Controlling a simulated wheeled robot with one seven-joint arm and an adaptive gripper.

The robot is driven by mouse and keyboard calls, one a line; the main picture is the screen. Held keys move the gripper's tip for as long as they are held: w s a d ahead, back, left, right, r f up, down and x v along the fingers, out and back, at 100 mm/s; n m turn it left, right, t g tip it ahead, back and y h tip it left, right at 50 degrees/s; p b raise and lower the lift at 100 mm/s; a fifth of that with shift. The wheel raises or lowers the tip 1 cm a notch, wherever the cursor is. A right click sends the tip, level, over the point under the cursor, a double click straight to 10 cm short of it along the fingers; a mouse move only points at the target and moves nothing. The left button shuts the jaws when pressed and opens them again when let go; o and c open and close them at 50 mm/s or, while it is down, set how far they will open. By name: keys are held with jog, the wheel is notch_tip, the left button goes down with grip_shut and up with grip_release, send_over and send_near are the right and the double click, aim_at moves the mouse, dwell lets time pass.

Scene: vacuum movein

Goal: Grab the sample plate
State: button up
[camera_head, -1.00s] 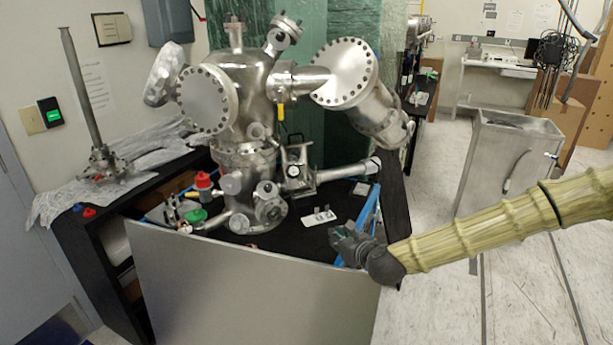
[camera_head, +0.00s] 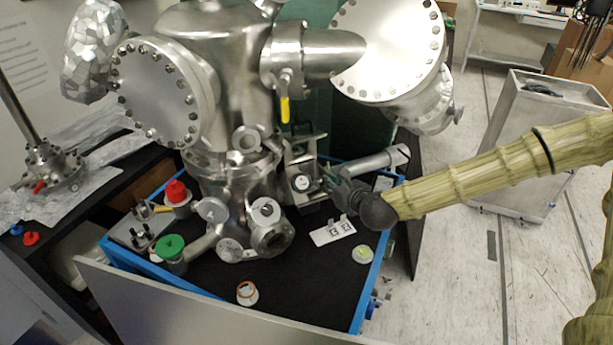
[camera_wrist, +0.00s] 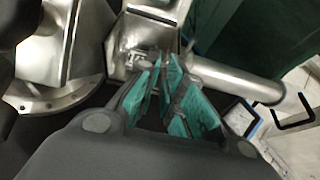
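A flat white plate (camera_head: 333,232) with two small dark-marked pieces lies on the black tabletop, right of the steel chamber's foot. It is the likeliest sample plate, but I cannot confirm this. My gripper (camera_head: 335,186) is above and slightly right of it in the head view, apart from it, beside the chamber's small side port. In the wrist view, my gripper (camera_wrist: 167,75) shows teal finger pads with a narrow gap between them and no clear object held. Steel parts lie just beyond the fingertips. I cannot make out the plate in the wrist view.
The chamber (camera_head: 225,60) fills the middle, with a horizontal steel tube (camera_head: 375,163) near my gripper; the tube also shows in the wrist view (camera_wrist: 235,78). A red-capped bottle (camera_head: 177,193), a green-capped bottle (camera_head: 171,250) and a small round container (camera_head: 362,254) stand on the table.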

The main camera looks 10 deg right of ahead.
aim_at(313, 176)
jog(key=p+x, duration=0.1)
jog(key=x, duration=0.1)
jog(key=p+x, duration=0.1)
jog(key=x, duration=0.2)
jog(key=a+p+x, duration=0.1)
jog(key=x, duration=0.2)
jog(key=shift+r, duration=0.1)
jog(key=shift+w+d+p, duration=0.1)
jog(key=shift+w+p, duration=0.25)
jog(key=shift+w, duration=0.05)
jog(key=shift+w+f, duration=0.1)
jog(key=shift+f, duration=0.2)
jog(key=shift+c, duration=0.4)
grip_shut()
